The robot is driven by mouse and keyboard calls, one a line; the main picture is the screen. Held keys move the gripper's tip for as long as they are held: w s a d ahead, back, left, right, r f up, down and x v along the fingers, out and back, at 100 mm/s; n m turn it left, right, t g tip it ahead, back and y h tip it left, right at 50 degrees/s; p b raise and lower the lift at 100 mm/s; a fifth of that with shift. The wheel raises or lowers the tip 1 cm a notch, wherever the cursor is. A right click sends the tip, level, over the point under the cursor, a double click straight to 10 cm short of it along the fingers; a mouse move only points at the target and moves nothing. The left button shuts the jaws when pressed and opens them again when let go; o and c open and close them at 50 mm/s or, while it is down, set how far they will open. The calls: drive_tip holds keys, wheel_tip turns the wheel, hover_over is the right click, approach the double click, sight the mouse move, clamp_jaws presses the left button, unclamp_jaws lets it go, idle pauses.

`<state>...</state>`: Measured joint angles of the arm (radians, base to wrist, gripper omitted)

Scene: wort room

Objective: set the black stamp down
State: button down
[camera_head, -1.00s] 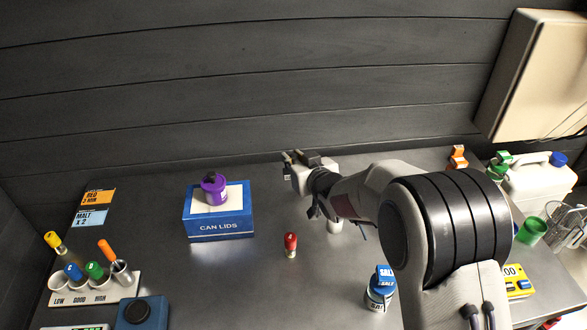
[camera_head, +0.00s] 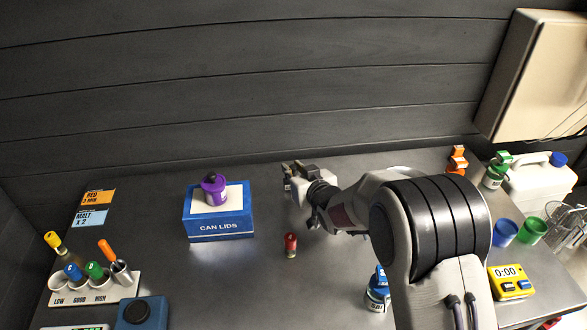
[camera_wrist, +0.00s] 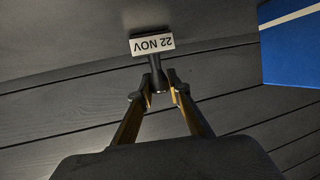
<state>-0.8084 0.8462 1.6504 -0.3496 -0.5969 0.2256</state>
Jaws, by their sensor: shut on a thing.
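My gripper (camera_wrist: 158,84) is shut on the handle of the black stamp (camera_wrist: 155,62) in the wrist view. The stamp has a wide head with a white label reading "22 NOV", upside down in that view. Its head points away from my fingers, toward the grey metal worktop (camera_wrist: 75,30). In the head view, my gripper (camera_head: 292,170) is near the back edge of the worktop, right of the blue CAN LIDS box (camera_head: 218,226). The stamp (camera_head: 288,187) shows only small and dark under the fingers there. I cannot tell whether it touches the worktop.
A purple item (camera_head: 214,190) sits on the CAN LIDS box. A small red-topped bottle (camera_head: 290,245) stands in front of my gripper. The dark plank wall (camera_head: 250,90) is close behind. Bare worktop lies around the red-topped bottle.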

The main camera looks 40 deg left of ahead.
drive_tip(key=shift+f, duration=0.1)
drive_tip(key=c, duration=1.9)
unclamp_jaws()
drive_tip(key=shift+d+r, duration=0.1)
drive_tip(key=shift+r, duration=0.1)
drive_tip(key=shift+s+d+r, duration=0.1)
drive_tip(key=shift+s, duration=0.05)
drive_tip(key=v, duration=1.1)
drive_tip(key=shift+d, duration=0.25)
drive_tip(key=shift+s, duration=0.1)
